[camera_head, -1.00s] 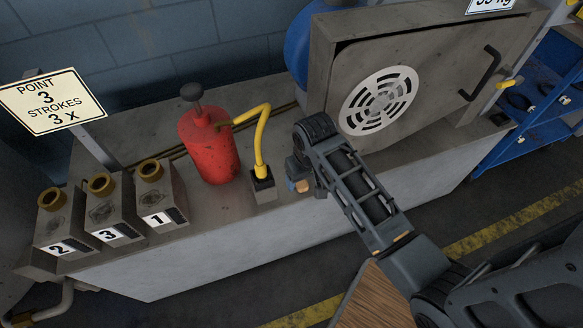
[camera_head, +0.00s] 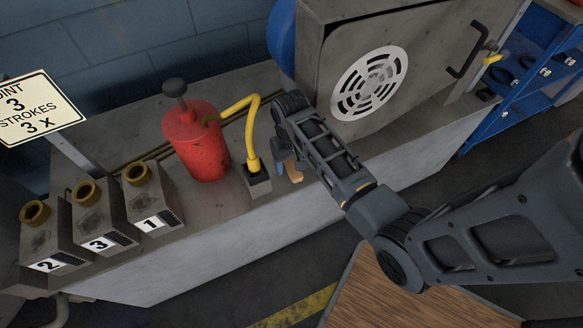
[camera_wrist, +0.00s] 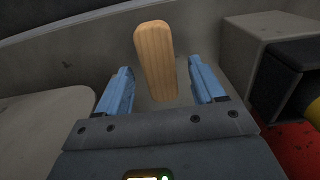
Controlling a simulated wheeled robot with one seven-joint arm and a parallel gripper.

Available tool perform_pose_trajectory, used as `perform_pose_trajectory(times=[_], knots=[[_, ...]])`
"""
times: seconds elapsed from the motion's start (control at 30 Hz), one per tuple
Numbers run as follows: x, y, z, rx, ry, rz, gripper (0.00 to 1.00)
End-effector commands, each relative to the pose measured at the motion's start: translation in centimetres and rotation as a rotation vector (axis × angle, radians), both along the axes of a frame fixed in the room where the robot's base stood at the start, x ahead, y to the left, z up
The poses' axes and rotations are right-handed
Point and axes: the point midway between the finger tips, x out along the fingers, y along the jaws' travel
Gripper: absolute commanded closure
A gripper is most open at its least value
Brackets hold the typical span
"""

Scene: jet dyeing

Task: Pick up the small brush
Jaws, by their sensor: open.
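The small brush shows as a rounded wooden handle (camera_wrist: 153,58) in the wrist view; I cannot see its bristles. In the head view, a small piece of the tan handle (camera_head: 295,173) shows at the end of my arm, over the bench to the right of the yellow pipe's socket. My gripper (camera_wrist: 159,68) is open, with a blue finger on each side of the handle and a gap on both sides. In the head view my gripper (camera_head: 286,167) is mostly hidden behind its own wrist.
A red pump (camera_head: 197,145) and a yellow pipe (camera_head: 252,135) in a dark socket block (camera_head: 257,181) stand just left of my gripper. A grey machine door (camera_head: 420,75) with a vent is behind. Numbered blocks (camera_head: 95,215) stand at left, a blue shelf (camera_head: 520,95) at right.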

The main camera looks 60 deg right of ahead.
Motion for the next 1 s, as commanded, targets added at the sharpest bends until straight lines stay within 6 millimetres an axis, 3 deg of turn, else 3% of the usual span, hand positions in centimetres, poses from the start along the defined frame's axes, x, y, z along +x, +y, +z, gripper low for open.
perform_pose_trajectory(times=[0.3,0.9,1.0], knots=[[0.02,-0.02,-0.47,-0.001,-0.002,0.0,0.33],[0.01,-0.02,-0.45,-0.001,-0.002,0.0,0.9],[0.01,-0.02,-0.45,-0.001,-0.002,0.0,0.93]])
